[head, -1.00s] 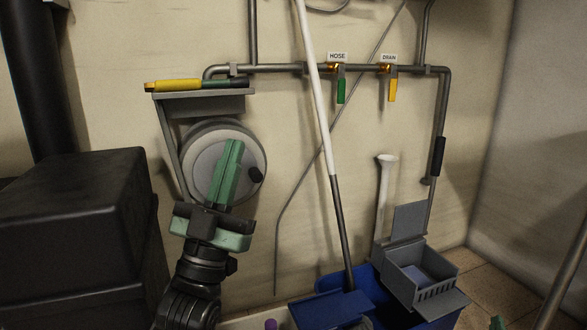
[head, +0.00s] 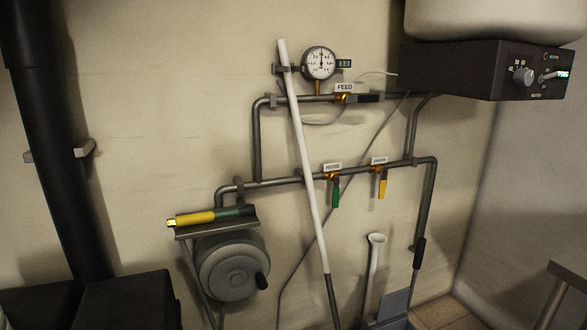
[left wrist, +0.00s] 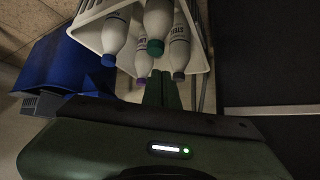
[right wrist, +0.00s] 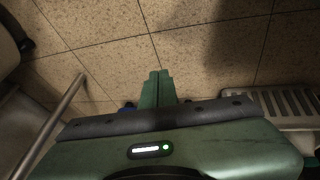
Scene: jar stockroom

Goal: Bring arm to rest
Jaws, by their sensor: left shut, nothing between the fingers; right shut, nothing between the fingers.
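My left gripper (left wrist: 163,92) shows in the left wrist view with its two green fingers shut together and nothing between them. The fingertips are near a white crate (left wrist: 205,55) of bottles; I cannot tell the gap. My right gripper (right wrist: 156,88) shows in the right wrist view, also shut and empty, above the speckled tile floor (right wrist: 115,40). Neither gripper can be made out in the head view.
The head view shows a wall with pipes, a gauge (head: 319,63), a hose reel (head: 232,265), a leaning white pole (head: 305,150) and a dark heater box (head: 470,70). A blue bucket (left wrist: 60,60) is left of the crate. A metal bar (right wrist: 55,120) and slatted grey piece (right wrist: 280,105) flank my right gripper.

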